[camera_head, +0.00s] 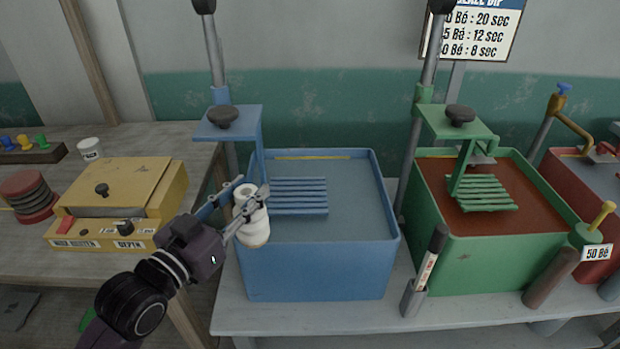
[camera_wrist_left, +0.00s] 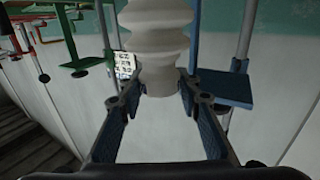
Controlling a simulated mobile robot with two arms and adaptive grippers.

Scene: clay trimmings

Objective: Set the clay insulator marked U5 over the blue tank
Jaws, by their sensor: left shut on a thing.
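My left gripper (camera_head: 245,212) is shut on a white ribbed clay insulator (camera_head: 253,220). It holds the insulator upright at the left front edge of the blue tank (camera_head: 316,270), in front of the tank's left wall in the picture. The insulator also shows in the left wrist view (camera_wrist_left: 158,45) between the fingers (camera_wrist_left: 158,92). No U5 marking can be read on it. The blue tank holds grey liquid, with a blue slatted rack (camera_head: 300,195) hanging from a blue arm over it. My right gripper is not in view.
A green tank (camera_head: 480,262) with red-brown liquid and a red tank (camera_head: 590,195) stand to the right. A marker-like bottle (camera_head: 425,270) stands between the blue and green tanks. A yellow box (camera_head: 125,190) and dark red discs (camera_head: 30,195) are on the left table.

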